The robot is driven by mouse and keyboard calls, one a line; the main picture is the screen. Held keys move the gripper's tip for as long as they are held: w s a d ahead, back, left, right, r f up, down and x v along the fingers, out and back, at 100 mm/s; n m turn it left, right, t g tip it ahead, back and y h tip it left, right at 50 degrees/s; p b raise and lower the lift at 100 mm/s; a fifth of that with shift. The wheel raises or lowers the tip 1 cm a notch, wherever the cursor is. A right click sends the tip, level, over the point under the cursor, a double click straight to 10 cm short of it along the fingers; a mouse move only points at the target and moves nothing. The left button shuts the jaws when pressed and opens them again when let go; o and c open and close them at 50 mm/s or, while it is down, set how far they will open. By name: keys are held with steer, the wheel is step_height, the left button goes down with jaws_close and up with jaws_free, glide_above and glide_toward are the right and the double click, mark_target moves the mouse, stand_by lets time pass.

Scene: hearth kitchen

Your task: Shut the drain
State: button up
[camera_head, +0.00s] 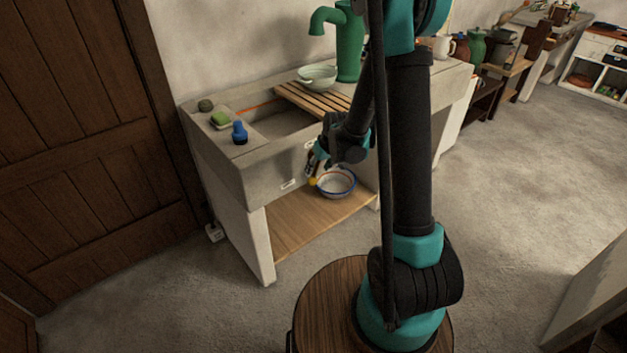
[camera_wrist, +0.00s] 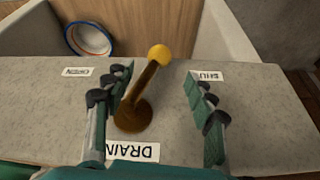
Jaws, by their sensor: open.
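The drain lever (camera_wrist: 141,92) has a round brown base and a yellow ball knob (camera_wrist: 160,55). It sits on the grey sink front, and its knob lies between the OPEN label (camera_wrist: 77,72) and the SHUT label (camera_wrist: 207,76), leaning a little to the SHUT side. The DRAIN label (camera_wrist: 133,151) is beside the base. The labels appear upside down. My gripper (camera_wrist: 157,78) is open, one finger on each side of the lever, with visible gaps. In the head view the yellow knob (camera_head: 313,181) shows just below my gripper (camera_head: 316,168).
A blue-rimmed bowl (camera_head: 336,184) stands on the wooden shelf (camera_head: 300,222) below the sink. On the sink (camera_head: 222,170) are a blue-topped item (camera_head: 239,132), a green sponge (camera_head: 220,119), a slatted rack (camera_head: 305,100) and a pale bowl (camera_head: 317,77). Floor in front is clear.

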mark_target(314, 178)
steer(key=shift+x, duration=4.25)
jaws_close()
